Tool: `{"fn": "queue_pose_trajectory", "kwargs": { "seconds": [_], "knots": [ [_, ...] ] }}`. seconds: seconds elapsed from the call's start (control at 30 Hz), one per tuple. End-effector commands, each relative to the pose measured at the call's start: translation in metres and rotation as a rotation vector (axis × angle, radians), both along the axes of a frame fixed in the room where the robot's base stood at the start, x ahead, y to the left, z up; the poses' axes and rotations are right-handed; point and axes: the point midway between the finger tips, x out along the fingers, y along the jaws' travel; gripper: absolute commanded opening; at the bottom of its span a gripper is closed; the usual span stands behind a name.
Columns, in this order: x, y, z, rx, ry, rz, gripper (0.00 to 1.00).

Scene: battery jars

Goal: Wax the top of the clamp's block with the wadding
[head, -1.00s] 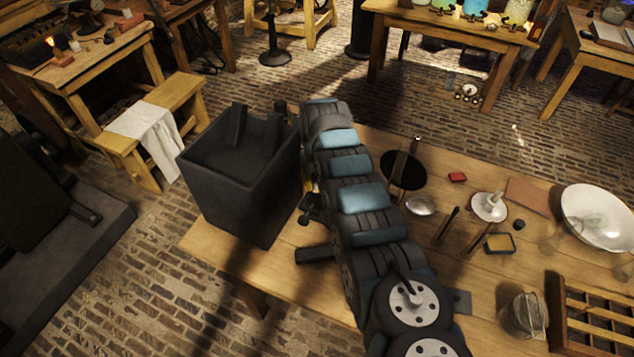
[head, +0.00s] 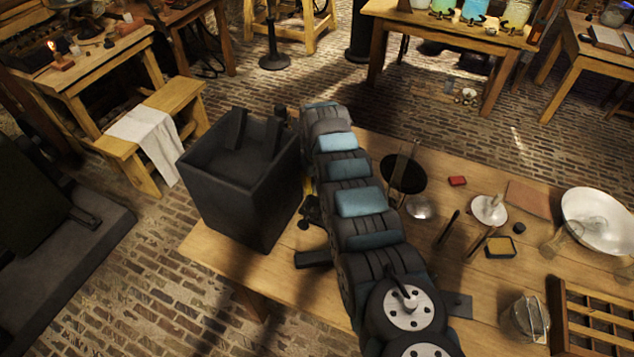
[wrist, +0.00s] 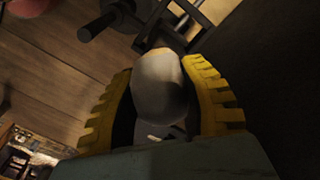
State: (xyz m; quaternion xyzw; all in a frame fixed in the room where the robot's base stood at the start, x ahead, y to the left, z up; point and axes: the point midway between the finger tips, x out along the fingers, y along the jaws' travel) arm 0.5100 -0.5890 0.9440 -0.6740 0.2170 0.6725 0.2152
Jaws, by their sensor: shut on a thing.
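In the wrist view my gripper (wrist: 160,75) has its yellow ribbed fingers closed around a pale grey-white rounded wad, the wadding (wrist: 158,92). Dark metal clamp parts (wrist: 160,22), with a rod and round knob to their left, lie just beyond the wadding. A small tan edge shows at the wadding's far end; I cannot tell whether it is the clamp's block or whether the wadding touches it. In the head view my arm hides the wadding and most of the clamp; only dark clamp parts (head: 309,213) show at its left side.
A tall dark open box (head: 238,190) stands close left of my arm at the edge of the wooden table (head: 400,290). Right of my arm are a black round dish (head: 403,174), a yellow-topped tin (head: 500,246), a white bowl (head: 596,218) and a wooden rack (head: 595,325).

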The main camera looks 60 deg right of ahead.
Motion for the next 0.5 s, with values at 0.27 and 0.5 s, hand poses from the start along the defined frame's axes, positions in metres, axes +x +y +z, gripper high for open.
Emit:
{"fn": "queue_pose_trajectory", "kwargs": {
  "seconds": [0.27,0.5],
  "knots": [
    [-0.0016,0.0046,-0.0012,0.006,0.005,-0.001,0.04],
    [-0.0017,0.0075,-0.0007,0.007,0.005,0.000,0.04]
  ]
}}
